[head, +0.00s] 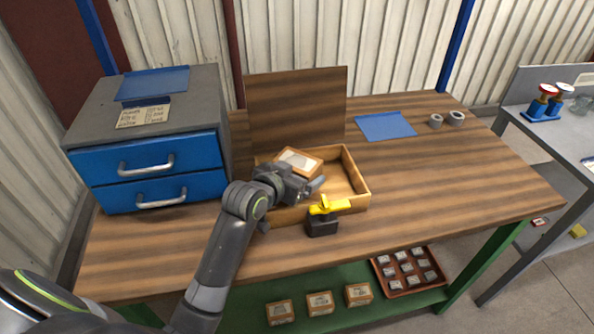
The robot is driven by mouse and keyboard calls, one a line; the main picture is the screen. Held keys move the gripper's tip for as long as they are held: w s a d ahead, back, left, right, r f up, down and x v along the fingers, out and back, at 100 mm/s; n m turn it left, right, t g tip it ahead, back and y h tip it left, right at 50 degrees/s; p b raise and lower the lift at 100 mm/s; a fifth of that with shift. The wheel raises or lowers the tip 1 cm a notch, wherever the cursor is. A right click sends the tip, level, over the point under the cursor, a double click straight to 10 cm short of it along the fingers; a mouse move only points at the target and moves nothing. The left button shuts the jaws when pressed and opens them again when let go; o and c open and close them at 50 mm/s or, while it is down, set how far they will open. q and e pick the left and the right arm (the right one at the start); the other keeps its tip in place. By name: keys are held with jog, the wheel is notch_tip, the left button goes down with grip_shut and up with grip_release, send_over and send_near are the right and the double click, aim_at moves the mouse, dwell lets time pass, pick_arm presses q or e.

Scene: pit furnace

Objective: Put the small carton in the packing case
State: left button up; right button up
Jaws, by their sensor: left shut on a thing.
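The small carton (301,160), brown with a pale label on top, is over the left part of the packing case. The packing case (352,167) is an open, shallow wooden box on the workbench. My left gripper (309,183) is shut on the small carton from its near side. The carton looks slightly tilted. Whether it touches the case floor cannot be told, as my gripper hides its lower part. My right gripper is not in view.
A black and yellow clamp-like tool (325,215) stands at the case's front edge. A blue drawer cabinet (150,150) is at left, and an upright wooden board (297,105) stands behind the case. A blue sheet (385,126) and two grey rings (456,118) lie at right.

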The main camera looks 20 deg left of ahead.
pick_arm(q)
jog(key=o, duration=1.1)
jog(key=shift+f, duration=0.15)
jog(key=shift+s+r, duration=0.1)
jog(key=shift+r, duration=0.7)
jog(key=v, duration=1.1)
jog(key=shift+s+p, duration=0.3)
jog(key=shift+s, duration=0.1)
